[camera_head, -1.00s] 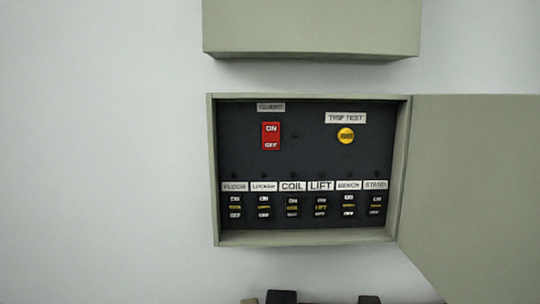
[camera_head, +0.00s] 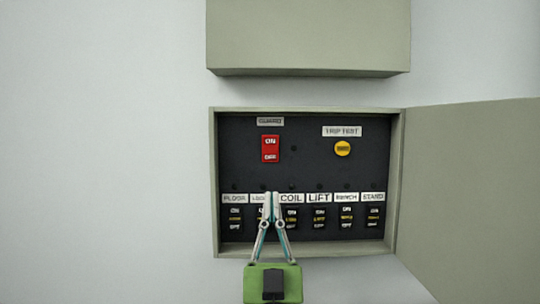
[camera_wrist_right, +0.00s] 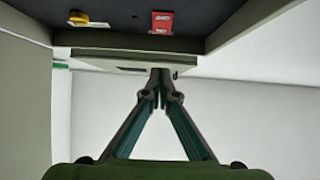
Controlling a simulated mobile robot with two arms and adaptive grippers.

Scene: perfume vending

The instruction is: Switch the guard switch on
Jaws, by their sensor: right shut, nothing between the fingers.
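The guard switch (camera_head: 270,148) is a red rocker marked ON and OFF, under the GUARD label (camera_head: 270,122) at the upper left of the panel. It also shows at the top of the right wrist view (camera_wrist_right: 162,22). My right gripper (camera_head: 272,196) is shut and empty, its fingertips below the red switch in the head view, in front of the row of small breakers. It hides part of the second and third breakers. The tips look apart from the red switch. In the right wrist view the shut fingertips (camera_wrist_right: 160,74) point towards the box. My left gripper is not in view.
The grey box frame (camera_head: 213,180) surrounds the dark panel. Its door (camera_head: 470,190) stands open to the right. A yellow trip test button (camera_head: 343,148) sits right of the switch. Another closed box (camera_head: 308,38) is above. The wall at left is clear.

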